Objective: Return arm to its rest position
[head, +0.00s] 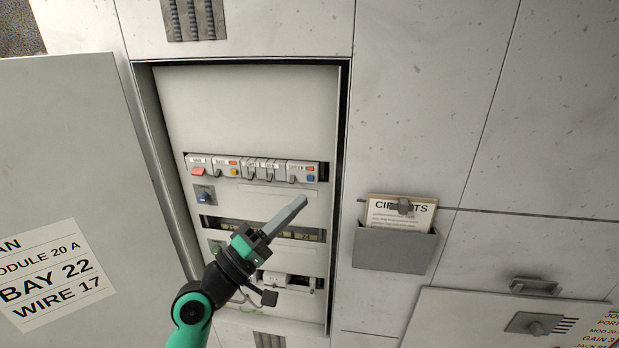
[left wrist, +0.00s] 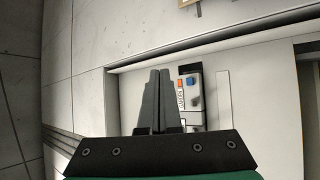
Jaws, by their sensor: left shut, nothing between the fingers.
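My left gripper (head: 285,219) reaches up from the bottom of the head view, on a green and black arm. Its grey fingers are shut together with nothing between them. They stand in front of the open electrical panel (head: 240,110), overlapping its lower rows in the picture; I cannot tell the exact gap. In the left wrist view the two fingers (left wrist: 158,100) lie side by side, pointing at the panel. My right gripper is not in view.
A row of breakers (head: 255,168) crosses the panel, with lower slots partly hidden by my arm. An open door (head: 60,170) with a label stands at left. A grey holder (head: 395,248) with a "circuits" card hangs at right. Another grey panel (head: 470,315) is at lower right.

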